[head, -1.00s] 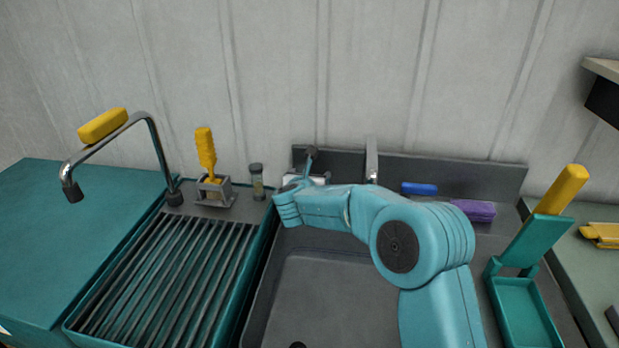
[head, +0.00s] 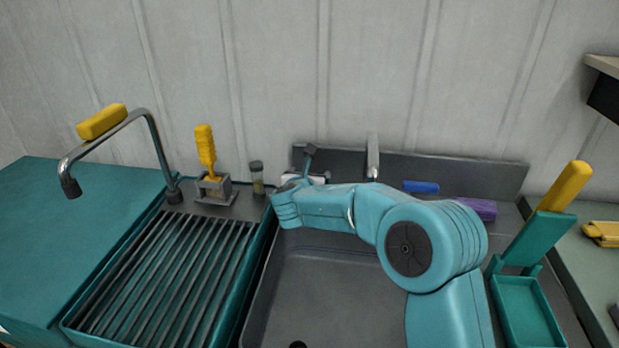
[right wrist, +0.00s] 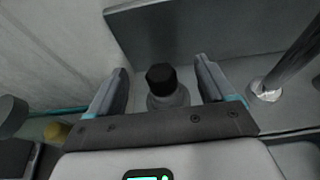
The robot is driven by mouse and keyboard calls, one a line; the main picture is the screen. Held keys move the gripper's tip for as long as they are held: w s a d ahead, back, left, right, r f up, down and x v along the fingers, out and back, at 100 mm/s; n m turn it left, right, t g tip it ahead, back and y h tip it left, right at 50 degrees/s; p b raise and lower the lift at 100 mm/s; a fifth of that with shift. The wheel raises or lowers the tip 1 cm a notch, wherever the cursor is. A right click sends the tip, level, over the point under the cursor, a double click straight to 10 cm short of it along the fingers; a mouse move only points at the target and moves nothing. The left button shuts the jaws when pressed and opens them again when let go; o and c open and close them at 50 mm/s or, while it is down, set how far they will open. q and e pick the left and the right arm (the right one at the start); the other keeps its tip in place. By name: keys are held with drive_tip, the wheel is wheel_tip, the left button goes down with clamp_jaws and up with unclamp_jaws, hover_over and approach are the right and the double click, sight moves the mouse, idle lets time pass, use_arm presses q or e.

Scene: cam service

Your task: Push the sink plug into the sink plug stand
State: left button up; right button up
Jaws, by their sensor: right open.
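In the right wrist view, a black-topped piece that looks like the sink plug (right wrist: 160,76) stands upright in a grey round base, likely the sink plug stand (right wrist: 170,100). How deep it sits in the base cannot be told. My right gripper (right wrist: 162,82) is open, with one finger on each side of the plug and gaps visible. In the head view my right arm reaches left over the sink to its back-left corner. My left gripper is not in view.
The sink (head: 335,285) lies below my arm, with a tap (head: 372,158) behind it. A small jar (head: 257,180) and a yellow-handled brush in a holder (head: 206,155) stand to the left, above a ribbed drainer (head: 165,275). Blue (head: 420,187) and purple (head: 478,208) blocks lie at the back right.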

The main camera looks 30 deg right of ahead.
drive_tip(key=shift+b+v, duration=0.55)
drive_tip(key=shift+v, duration=0.75)
drive_tip(key=shift+s+a, duration=0.15)
drive_tip(key=b+v, duration=0.1)
drive_tip(key=v, duration=1.5)
drive_tip(key=shift+s, duration=0.1)
